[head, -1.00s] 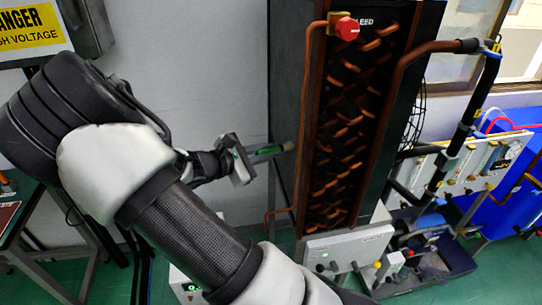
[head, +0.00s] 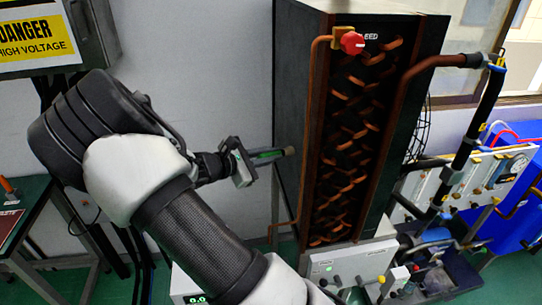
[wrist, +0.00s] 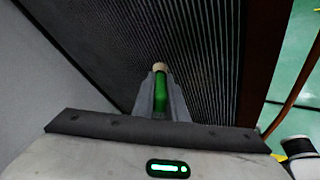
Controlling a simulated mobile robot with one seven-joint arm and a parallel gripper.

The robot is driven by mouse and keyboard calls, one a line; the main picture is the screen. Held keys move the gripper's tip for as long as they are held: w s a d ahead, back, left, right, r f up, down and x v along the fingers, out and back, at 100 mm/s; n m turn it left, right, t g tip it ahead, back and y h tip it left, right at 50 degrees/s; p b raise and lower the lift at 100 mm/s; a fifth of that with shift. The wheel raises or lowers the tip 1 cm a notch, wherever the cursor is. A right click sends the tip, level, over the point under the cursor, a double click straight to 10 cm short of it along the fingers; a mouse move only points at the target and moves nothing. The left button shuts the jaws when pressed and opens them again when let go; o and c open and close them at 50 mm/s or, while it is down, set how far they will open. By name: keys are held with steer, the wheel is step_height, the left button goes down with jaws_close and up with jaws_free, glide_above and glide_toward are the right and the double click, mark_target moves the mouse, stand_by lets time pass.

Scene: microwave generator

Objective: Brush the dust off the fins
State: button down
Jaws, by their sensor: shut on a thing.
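My gripper (head: 243,163) is shut on a brush with a green handle (head: 268,155) and a tan tip. In the wrist view the brush (wrist: 160,92) points away between the two grey fingers of my gripper (wrist: 161,95). The fins (wrist: 205,50) are a dark panel of fine parallel ridges filling much of that view. In the head view they lie on the left face of the tall dark cooling unit (head: 290,95), and the brush tip is close to that face. I cannot tell whether the tip touches the fins. Dust is not clearly distinguishable.
Copper pipes (head: 307,140) and a red valve knob (head: 352,43) are on the unit's front. A white control box (head: 350,262) stands below it. A yellow danger sign (head: 35,38) hangs at upper left. A green-topped table (head: 30,210) is at left.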

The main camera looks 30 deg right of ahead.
steer(key=shift+w+a+p, duration=0.15)
steer(key=shift+w+a, duration=0.1)
steer(key=shift+a, duration=0.7)
steer(key=shift+w+a+p, duration=0.2)
steer(key=shift+w+a, duration=0.1)
steer(key=shift+a, duration=0.6)
steer(key=shift+w+a+p, duration=0.15)
steer(key=shift+w+a, duration=0.1)
steer(key=shift+a, duration=0.7)
steer(key=a, duration=0.3)
steer(key=shift+w, duration=0.4)
